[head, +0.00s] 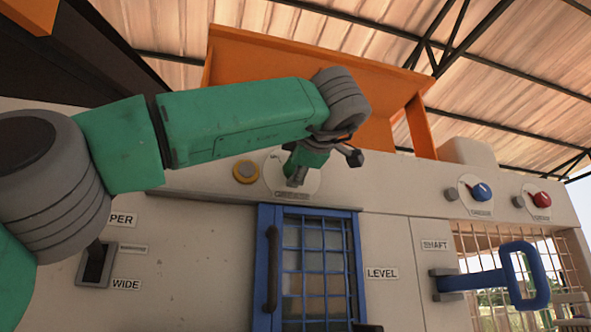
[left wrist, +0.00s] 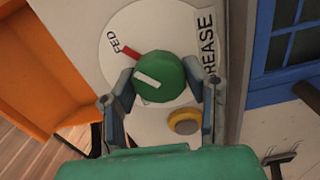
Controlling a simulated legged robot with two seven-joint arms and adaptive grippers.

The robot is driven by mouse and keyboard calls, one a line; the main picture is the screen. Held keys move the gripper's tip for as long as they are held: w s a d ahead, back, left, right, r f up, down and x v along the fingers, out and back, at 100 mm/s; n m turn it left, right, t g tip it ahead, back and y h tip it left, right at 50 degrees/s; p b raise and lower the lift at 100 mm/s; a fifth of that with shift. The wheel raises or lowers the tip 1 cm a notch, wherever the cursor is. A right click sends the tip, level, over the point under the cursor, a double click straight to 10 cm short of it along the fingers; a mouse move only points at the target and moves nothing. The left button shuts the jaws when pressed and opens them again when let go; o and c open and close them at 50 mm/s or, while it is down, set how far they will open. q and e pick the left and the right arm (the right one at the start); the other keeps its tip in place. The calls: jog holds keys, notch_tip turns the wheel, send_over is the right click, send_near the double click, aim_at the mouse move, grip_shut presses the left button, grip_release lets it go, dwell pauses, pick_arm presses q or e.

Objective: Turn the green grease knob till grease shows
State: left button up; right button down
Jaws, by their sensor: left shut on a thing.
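The round green grease knob (left wrist: 160,70) sits on a white dial disc (left wrist: 117,25) in the left wrist view. A white bar (left wrist: 147,78) on its face slants up to the left, and a red mark (left wrist: 130,51) beside the word FED lies just above the bar's line. My left gripper (left wrist: 160,88) is shut on the knob, one grey finger on each side. The GREASE label (left wrist: 209,45) is partly hidden by a finger. In the head view my left gripper (head: 300,172) reaches the dial disc (head: 312,186) and mostly covers it. I see no grease. My right gripper is out of view.
A yellow-ringed button (head: 246,171) is close beside the dial. Below is a blue barred door (head: 266,285). To the right are a blue knob (head: 481,192), a red knob (head: 541,199) and a blue handle (head: 536,275). An orange hopper (head: 390,110) rises above.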

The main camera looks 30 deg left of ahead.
pick_arm(q)
jog(key=shift+w+d+f, duration=0.15)
jog(key=shift+w+f, duration=0.05)
jog(key=shift+f, duration=0.15)
jog(key=o, duration=1.1)
jog(key=shift+o, duration=0.4)
jog(key=shift+r, duration=0.1)
jog(key=shift+w, duration=0.1)
jog(key=v, duration=1.2)
jog(key=shift+d, duration=0.2)
jog(key=shift+a, duration=0.15)
